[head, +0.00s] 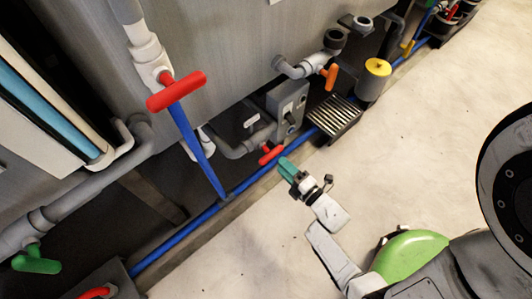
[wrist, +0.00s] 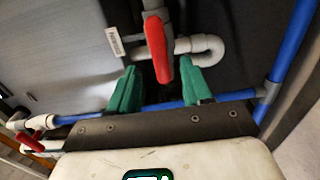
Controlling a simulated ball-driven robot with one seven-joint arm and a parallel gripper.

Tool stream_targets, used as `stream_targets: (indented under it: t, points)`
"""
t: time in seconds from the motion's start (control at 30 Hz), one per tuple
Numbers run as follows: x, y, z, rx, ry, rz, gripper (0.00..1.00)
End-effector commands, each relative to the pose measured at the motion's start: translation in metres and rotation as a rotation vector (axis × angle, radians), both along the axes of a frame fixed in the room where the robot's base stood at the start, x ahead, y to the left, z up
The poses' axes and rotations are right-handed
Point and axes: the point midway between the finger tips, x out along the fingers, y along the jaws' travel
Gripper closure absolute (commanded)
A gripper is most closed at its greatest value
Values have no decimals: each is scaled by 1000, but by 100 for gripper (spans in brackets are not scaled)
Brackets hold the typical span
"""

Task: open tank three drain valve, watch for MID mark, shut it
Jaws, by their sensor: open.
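A small red valve handle (head: 271,155) sits low under the grey tank wall in the head view. My gripper (head: 287,168) has teal fingers and is just beside it, to its lower right. In the wrist view a red lever handle (wrist: 160,55) hangs from a grey pipe, its lower end lying between the spread fingers of my gripper (wrist: 160,88). The gripper is open; I cannot tell whether a finger touches the handle. No tank number or MID mark is readable, so I cannot tell which tank this valve serves.
A large red handle (head: 177,91) on a white pipe stands nearer, at upper left. An orange handle (head: 330,76), a green handle (head: 36,262) and a yellow-topped canister (head: 376,68) are around. A blue pipe (head: 190,229) runs along the floor edge. The pale floor is clear.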

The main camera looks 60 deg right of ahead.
Motion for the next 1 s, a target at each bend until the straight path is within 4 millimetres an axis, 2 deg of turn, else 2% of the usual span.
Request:
stream_targets:
  t: [0.2, 0.43, 0.6, 0.87, 1.0]
  points:
    - [40, -12, -1, -2, -4, 0, 51]
    - [71, -22, -1, 0, -3, -2, 51]
    - [80, -24, 0, 1, 0, -1, 51]
    - [82, -24, 0, 2, -1, 0, 51]
    - [82, -24, 0, 2, -1, 0, 62]
